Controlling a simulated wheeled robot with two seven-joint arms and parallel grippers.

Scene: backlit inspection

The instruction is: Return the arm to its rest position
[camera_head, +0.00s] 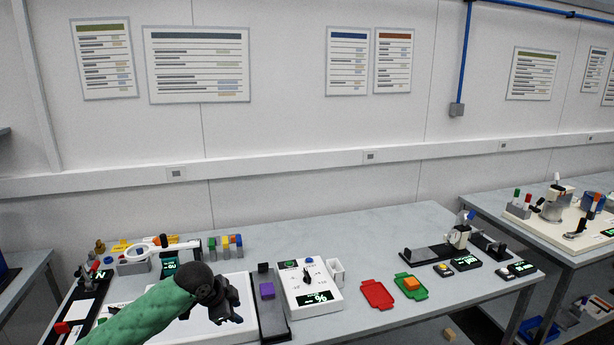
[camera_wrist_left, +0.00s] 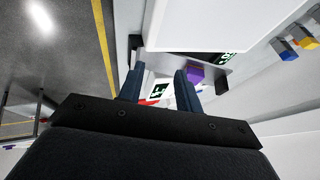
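My left arm has a green padded cover (camera_head: 150,312) and reaches in from the lower left in the head view. My left gripper (camera_head: 228,305) is dark and hangs over the white panel (camera_head: 205,331) on the grey bench. In the left wrist view its two dark fingers (camera_wrist_left: 158,78) stand apart with nothing held between them. My right gripper is in neither view.
A purple block (camera_head: 267,290) sits on a dark fixture right of my left gripper. Beyond stand a white control box (camera_head: 310,288), a red tray (camera_head: 377,295) and a green tray (camera_head: 401,278) with an orange block (camera_head: 411,283). A ring magnifier (camera_head: 140,253) stands behind the arm.

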